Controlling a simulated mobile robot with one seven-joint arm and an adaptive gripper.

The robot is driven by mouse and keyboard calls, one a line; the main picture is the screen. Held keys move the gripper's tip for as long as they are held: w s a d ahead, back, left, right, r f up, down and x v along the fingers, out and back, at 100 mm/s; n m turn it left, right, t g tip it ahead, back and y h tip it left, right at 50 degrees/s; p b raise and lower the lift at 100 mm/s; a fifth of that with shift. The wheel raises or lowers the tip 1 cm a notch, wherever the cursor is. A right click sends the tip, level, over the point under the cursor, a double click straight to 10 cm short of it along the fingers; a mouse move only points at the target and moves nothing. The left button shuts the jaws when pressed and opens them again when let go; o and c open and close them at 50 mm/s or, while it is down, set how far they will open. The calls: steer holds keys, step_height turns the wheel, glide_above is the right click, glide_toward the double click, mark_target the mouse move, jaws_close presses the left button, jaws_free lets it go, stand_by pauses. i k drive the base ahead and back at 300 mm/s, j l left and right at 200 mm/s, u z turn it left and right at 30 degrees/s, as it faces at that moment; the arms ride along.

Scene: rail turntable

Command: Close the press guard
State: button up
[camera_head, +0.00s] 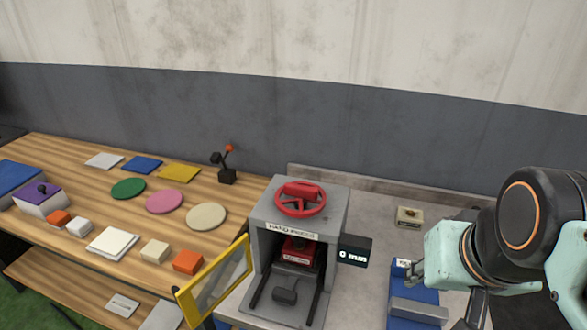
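The press (258,217) is a grey box with a red handwheel on top, standing on the pale worktop. Its guard (217,281) is a clear panel in a yellow frame. The guard stands swung out to the left, so the front of the press is open. Inside are a red block (298,252) and a dark pad (285,291). My teal and black arm is at the right, apart from the guard. Grey finger-like parts of my gripper (416,272) seem to show left of the arm; whether they are open is unclear.
A small display (354,253) sticks out right of the press. A blue fixture with a grey bar (418,309) stands between press and arm. A button box (409,216) is behind it. The wooden table (75,246) at left holds coloured discs, plates, blocks and a lever (227,175).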

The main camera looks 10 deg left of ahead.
mark_target(185, 298)
steer(key=j+z, duration=0.25)
steer(key=k+j+z, duration=0.1)
steer(key=j+z, duration=0.15)
steer(key=j, duration=0.2)
steer(key=k+j, duration=0.1)
steer(key=j, duration=0.3)
steer(key=k+j+z, duration=0.1)
steer(key=j, duration=0.3)
steer(key=k+j, duration=0.1)
steer(key=j, duration=0.25)
steer(key=k+j+z, duration=0.1)
steer(key=j, duration=0.3)
steer(key=j+z, duration=0.25)
steer(key=j, duration=0.15)
steer(key=k+j+z, duration=0.1)
steer(key=j+z, duration=0.15)
steer(key=j, duration=0.15)
steer(key=k+j, duration=0.1)
steer(key=k, duration=0.55)
steer(key=i+l+z, duration=0.15)
steer(key=i+l, duration=0.1)
steer(key=i, duration=0.1)
